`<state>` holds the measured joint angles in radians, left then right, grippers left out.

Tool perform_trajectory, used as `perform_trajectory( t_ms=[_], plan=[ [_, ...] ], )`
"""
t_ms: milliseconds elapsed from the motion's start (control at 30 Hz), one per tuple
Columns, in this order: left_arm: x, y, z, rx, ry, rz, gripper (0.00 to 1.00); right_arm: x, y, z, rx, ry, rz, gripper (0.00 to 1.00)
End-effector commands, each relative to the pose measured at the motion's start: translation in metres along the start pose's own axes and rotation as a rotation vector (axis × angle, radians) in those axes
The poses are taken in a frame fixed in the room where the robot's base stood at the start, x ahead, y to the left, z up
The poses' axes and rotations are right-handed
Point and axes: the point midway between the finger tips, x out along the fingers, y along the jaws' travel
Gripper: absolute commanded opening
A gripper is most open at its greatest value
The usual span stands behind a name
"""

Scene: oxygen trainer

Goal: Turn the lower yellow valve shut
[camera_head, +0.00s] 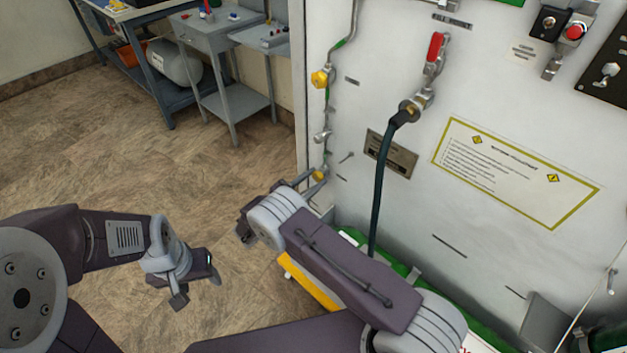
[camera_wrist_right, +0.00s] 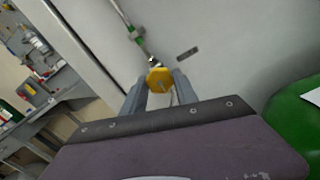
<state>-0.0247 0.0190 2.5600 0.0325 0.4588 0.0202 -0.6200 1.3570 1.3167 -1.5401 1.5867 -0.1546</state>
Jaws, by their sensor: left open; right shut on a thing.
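The lower yellow valve (camera_head: 319,174) is low on the left edge of the white panel, partly hidden by my right gripper's fingers. In the right wrist view the yellow valve knob (camera_wrist_right: 160,80) sits between the two fingertips of my right gripper (camera_wrist_right: 159,90). My right gripper (camera_head: 313,181) is shut on this knob. The upper yellow valve (camera_head: 320,78) is higher on the same pipe, away from both grippers. My left gripper (camera_head: 196,284) is open and empty above the floor, left of the panel.
A dark hose (camera_head: 380,185) hangs from a fitting below a red-handled valve (camera_head: 435,50). A green cylinder (camera_wrist_right: 294,122) lies close to my right wrist. A blue-grey workbench (camera_head: 163,95) and a grey cart (camera_head: 222,42) stand at the back left. The tiled floor (camera_head: 90,150) is clear.

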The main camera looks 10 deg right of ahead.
Motion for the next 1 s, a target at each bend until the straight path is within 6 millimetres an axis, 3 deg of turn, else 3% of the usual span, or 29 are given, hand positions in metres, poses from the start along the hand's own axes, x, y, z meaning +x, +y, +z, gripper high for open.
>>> perform_trajectory(
  t_ms=[600,1000],
  plan=[
    [0.018,0.0,0.002,0.0,0.0,0.0,0.57,0.0,0.0,-0.002,0.422,0.001,0.0,0.0],
    [0.023,0.0,0.002,0.0,0.0,0.0,0.57,0.0,0.0,-0.001,0.558,0.001,-0.001,0.0]
  ],
)
